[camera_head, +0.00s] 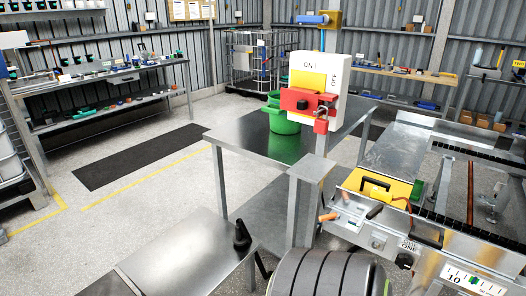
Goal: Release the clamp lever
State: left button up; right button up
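I cannot tell for certain which part is the clamp lever. A black knobbed handle (241,236) stands at the right edge of the low metal table. On the washer's front, a lever with an orange grip (399,199) lies near a yellow block (377,187) with a black handle. A small metal tray (350,211) beside it holds an orange-gripped piece (327,217) and a dark-gripped piece (375,211). A white and yellow switch box (319,86) carries a red handle (307,102) on a post. Neither of my grippers shows in this view.
A steel table (237,137) with a green bucket (283,122) stands behind the post. Open floor with a dark mat (140,157) lies at left.

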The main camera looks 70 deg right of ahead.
aim_at(376, 209)
jog(key=k+j+z, duration=0.1)
jog(key=z, duration=2.9)
jog(key=i+l+z, duration=0.15)
jog(key=z, duration=0.2)
jog(key=i+l+z, duration=0.1)
jog(key=i+z, duration=0.15)
jog(key=z, duration=0.15)
jog(key=i+z, duration=0.2)
jog(key=z, duration=0.15)
